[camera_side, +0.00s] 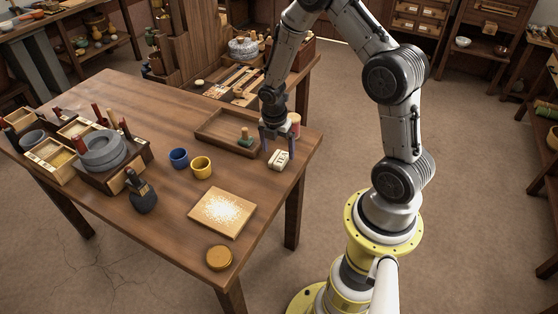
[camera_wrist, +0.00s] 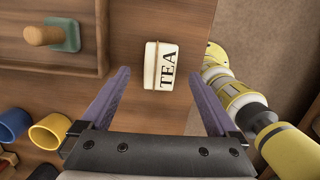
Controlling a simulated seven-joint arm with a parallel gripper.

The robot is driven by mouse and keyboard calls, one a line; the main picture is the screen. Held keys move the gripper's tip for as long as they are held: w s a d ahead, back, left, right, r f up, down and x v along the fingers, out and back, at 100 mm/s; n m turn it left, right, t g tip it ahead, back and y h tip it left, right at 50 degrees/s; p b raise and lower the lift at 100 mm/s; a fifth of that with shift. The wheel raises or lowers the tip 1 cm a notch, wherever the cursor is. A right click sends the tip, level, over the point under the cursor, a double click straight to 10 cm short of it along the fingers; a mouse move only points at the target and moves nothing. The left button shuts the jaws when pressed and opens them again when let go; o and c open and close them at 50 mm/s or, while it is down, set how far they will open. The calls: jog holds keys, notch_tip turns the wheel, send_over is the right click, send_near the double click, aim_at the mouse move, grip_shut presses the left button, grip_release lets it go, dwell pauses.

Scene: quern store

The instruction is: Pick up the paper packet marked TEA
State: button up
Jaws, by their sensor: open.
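The paper packet marked TEA (camera_wrist: 161,66) is a small cream block tied with string. It lies flat on the table near its right edge, and its TEA lettering is readable in the wrist view. In the side view the packet (camera_side: 278,159) is just below my gripper (camera_side: 276,146). My gripper also shows in the wrist view (camera_wrist: 160,88), with its two purple-grey fingers spread wide. The packet appears between and beyond the fingertips, with clear space on both sides. Nothing is held.
A wooden tray (camera_side: 213,137) with a green-based stamp (camera_side: 245,139) sits left of the packet. A yellow cup (camera_side: 201,167) and blue cup (camera_side: 179,158) stand further left. A pinkish jar (camera_side: 294,122) is behind my gripper. A flour-dusted board (camera_side: 200,222) lies nearer the front.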

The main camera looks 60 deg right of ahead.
aim_at(279, 157)
jog(key=shift+d+f, duration=0.15)
jog(key=shift+f, duration=0.6)
jog(key=shift+d+f, duration=0.1)
jog(key=shift+f, duration=0.65)
jog(key=shift+c, duration=0.2)
jog(key=c, duration=1.4)
